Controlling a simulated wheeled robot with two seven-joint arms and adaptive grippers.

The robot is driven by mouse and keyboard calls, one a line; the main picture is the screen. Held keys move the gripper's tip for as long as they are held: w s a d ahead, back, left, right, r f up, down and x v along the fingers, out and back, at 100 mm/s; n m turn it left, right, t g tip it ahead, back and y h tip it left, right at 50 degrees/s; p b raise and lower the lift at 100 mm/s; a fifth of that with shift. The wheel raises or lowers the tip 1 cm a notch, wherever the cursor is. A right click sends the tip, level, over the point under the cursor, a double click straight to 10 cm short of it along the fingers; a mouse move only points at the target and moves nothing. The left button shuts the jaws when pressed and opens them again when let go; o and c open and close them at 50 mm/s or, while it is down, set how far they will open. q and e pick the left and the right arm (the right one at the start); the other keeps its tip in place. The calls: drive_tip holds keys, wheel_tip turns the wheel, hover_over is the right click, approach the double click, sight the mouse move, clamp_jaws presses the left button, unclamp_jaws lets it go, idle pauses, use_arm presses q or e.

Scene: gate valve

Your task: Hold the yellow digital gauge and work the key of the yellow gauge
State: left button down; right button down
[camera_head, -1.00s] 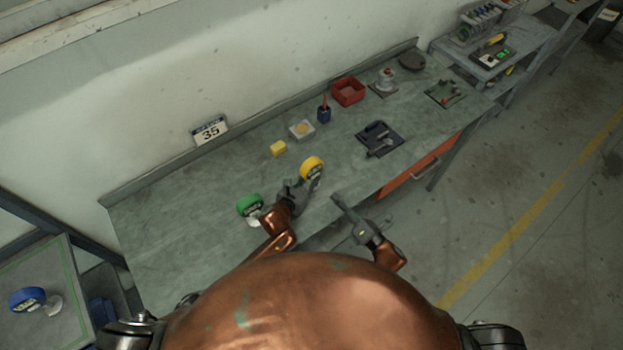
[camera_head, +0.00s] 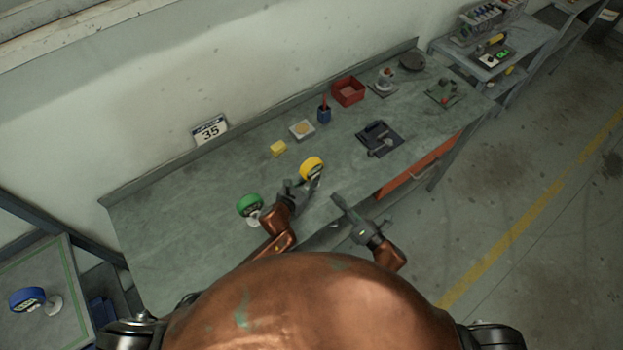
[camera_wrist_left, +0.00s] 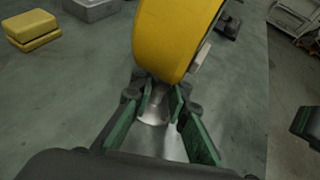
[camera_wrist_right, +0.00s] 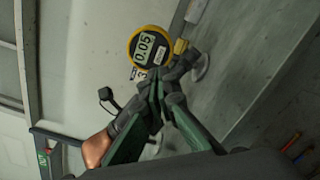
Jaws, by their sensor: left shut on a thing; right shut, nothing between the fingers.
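The yellow digital gauge (camera_head: 312,167) stands on the workbench, and its display reads 0.05 in the right wrist view (camera_wrist_right: 151,48). My left gripper (camera_head: 307,186) is shut on the gauge's stem, just below the yellow body (camera_wrist_left: 172,38), as the left wrist view shows. My right gripper (camera_head: 337,198) is shut and empty, to the right of the gauge and apart from it in the head view. In the right wrist view its closed fingertips (camera_wrist_right: 157,92) overlap the view of my left gripper. The gauge's key is too small to make out clearly.
A green gauge (camera_head: 249,205) stands just left of my left gripper. The bench's left part is clear.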

sight(315, 176)
drive_tip(key=shift+a+f, duration=0.2)
drive_tip(key=shift+a, duration=0.1)
drive_tip(key=a+f+n+h, duration=0.1)
drive_tip(key=h, duration=0.1)
drive_tip(key=a+f+n+h, duration=0.1)
drive_tip(key=f+n, duration=0.1)
drive_tip(key=shift+a+g+h, duration=0.2)
drive_tip(key=shift+g+h, duration=0.1)
drive_tip(key=shift+h, duration=0.1)
drive_tip(key=shift+a+f+n+h, duration=0.15)
drive_tip(key=shift+f+n+h, duration=0.1)
drive_tip(key=shift+n+h, duration=0.5)
drive_tip(key=shift+r+n+h, duration=0.1)
drive_tip(key=shift+n+h, duration=0.45)
drive_tip(key=shift+h, duration=0.2)
drive_tip(key=d+r+h, duration=0.1)
drive_tip(key=h, duration=0.1)
drive_tip(key=d+r+n+h, duration=0.1)
drive_tip(key=h, duration=0.1)
drive_tip(key=s+d+r+n+t+h, duration=0.1)
drive_tip(key=r, duration=0.1)
drive_tip(key=shift+s+d+h, duration=0.1)
drive_tip(key=shift+d+h, duration=0.05)
drive_tip(key=shift+h, duration=0.25)
drive_tip(key=shift+w+a, duration=0.9)
drive_tip(key=shift+w, duration=0.25)
drive_tip(key=shift+w+a, duration=0.9)
drive_tip(key=shift+w, duration=0.3)
drive_tip(key=shift+w+a, duration=0.9)
drive_tip(key=shift+w, duration=0.25)
